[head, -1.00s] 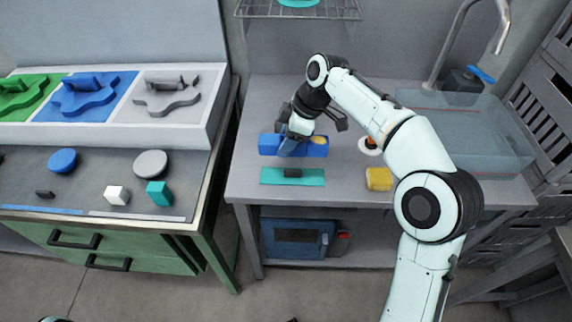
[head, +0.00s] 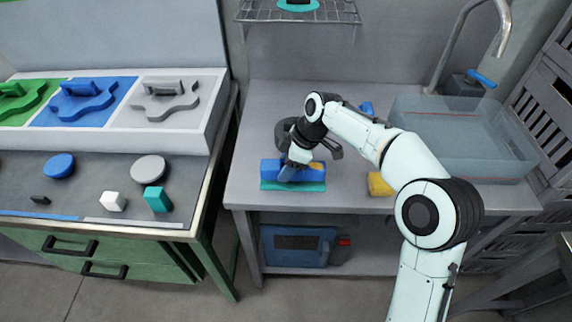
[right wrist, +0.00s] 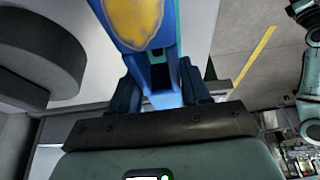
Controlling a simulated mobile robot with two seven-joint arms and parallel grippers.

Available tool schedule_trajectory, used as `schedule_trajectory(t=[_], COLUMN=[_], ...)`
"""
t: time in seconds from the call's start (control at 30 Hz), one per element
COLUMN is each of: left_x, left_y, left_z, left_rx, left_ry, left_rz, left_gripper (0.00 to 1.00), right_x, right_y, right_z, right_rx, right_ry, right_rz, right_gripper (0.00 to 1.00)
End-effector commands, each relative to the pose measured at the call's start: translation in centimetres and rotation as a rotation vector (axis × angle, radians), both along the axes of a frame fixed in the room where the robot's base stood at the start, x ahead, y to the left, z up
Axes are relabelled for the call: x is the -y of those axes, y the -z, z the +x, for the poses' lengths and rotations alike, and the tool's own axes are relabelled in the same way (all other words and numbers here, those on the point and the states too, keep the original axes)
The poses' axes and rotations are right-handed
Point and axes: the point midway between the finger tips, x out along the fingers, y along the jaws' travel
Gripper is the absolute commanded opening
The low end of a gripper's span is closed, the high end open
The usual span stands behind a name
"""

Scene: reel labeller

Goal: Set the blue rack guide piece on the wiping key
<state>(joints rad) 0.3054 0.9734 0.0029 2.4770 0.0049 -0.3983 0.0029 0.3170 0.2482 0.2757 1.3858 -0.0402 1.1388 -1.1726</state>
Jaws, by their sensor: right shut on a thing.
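The blue rack guide piece (head: 270,169), a long block with a yellow patch, is in my right gripper (head: 290,170). It also shows in the right wrist view (right wrist: 155,45), with its yellow oval patch at the top and my right gripper's fingers (right wrist: 160,85) on both sides of it. The wiping key's teal base plate (head: 292,186) lies on the grey bench, directly under the blue piece in the head view. The key's dark raised block is hidden behind the piece. I cannot tell whether piece and key touch. My left gripper is out of view.
A yellow block (head: 380,184) lies on the bench to the right. A clear basin (head: 460,140) and tap stand at the back right. A tray with green, blue and grey shapes (head: 150,115) stands on the left bench. A wire shelf (head: 320,14) hangs above.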

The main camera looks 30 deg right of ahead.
Motion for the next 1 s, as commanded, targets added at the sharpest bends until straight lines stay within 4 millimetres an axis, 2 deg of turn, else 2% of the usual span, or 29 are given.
schedule_trajectory(t=[0.37, 0.4, 0.47, 0.77, 0.87, 1.0], left_x=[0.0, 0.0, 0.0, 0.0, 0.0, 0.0], left_y=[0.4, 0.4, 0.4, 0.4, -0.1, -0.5], left_z=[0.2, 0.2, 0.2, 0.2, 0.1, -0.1], left_rx=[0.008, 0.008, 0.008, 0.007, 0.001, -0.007], left_ry=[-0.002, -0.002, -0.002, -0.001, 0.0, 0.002], left_rz=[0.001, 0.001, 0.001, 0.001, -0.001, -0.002], left_gripper=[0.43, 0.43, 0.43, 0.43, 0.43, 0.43], right_x=[0.0, 0.0, 0.0, 0.0, 0.0, 0.7], right_y=[0.9, 0.9, 0.9, 0.8, -0.1, -2.3], right_z=[0.0, 0.0, 0.0, 0.0, 0.0, -0.3], right_rx=[0.001, 0.0, 0.0, 0.0, 0.001, 0.004], right_ry=[0.0, 0.0, 0.0, 0.0, 0.0, 0.002], right_rz=[0.0, 0.0, 0.0, 0.0, 0.0, -0.002], right_gripper=[0.08, 0.57, 0.73, 0.73, 0.73, 0.73])
